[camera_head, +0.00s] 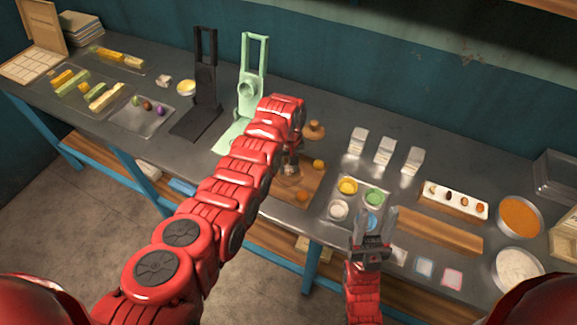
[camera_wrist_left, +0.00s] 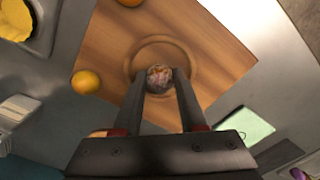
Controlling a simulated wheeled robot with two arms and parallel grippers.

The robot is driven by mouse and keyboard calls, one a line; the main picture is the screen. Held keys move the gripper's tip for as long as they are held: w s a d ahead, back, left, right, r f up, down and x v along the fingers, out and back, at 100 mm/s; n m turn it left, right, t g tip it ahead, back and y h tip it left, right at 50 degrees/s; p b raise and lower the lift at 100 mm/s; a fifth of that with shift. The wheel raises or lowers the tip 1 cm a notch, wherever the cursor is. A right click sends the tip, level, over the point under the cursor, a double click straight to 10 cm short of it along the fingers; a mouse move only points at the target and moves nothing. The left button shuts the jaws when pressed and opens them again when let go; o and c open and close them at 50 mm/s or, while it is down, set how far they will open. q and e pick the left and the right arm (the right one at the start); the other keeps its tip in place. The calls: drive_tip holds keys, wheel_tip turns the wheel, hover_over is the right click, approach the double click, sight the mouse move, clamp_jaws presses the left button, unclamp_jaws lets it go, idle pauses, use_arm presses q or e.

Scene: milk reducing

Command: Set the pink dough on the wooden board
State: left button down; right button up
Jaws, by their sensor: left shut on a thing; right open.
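A small mottled pinkish ball, the dough (camera_wrist_left: 160,78), sits between the fingertips of my left gripper (camera_wrist_left: 160,84), which is shut on it. In the left wrist view it appears over the ring groove of the wooden board (camera_wrist_left: 215,55); I cannot tell whether it touches the wood. In the head view, my left gripper (camera_head: 290,160) is over the board (camera_head: 283,189), and my arm hides part of it and the dough. My right gripper (camera_head: 371,240) is open and empty near the front of the palette tray.
An orange-yellow ball (camera_wrist_left: 86,82) lies on the board, with another ball (camera_head: 302,197) near its front. A wooden stamp (camera_head: 314,130) stands behind. A green press (camera_head: 250,85) and a black press (camera_head: 206,75) stand left. The tray (camera_head: 352,205) of coloured cups is right.

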use_arm(q)
drive_tip(key=shift+f+b, duration=0.3)
drive_tip(key=shift+b, duration=0.2)
idle(1.0)
unclamp_jaws()
idle(0.4)
drive_tip(key=shift+r, duration=0.2)
drive_tip(key=shift+r+p, duration=0.7)
drive_tip(key=shift+r, duration=0.35)
drive_tip(key=shift+r+p, duration=0.65)
drive_tip(key=shift+r, duration=1.65)
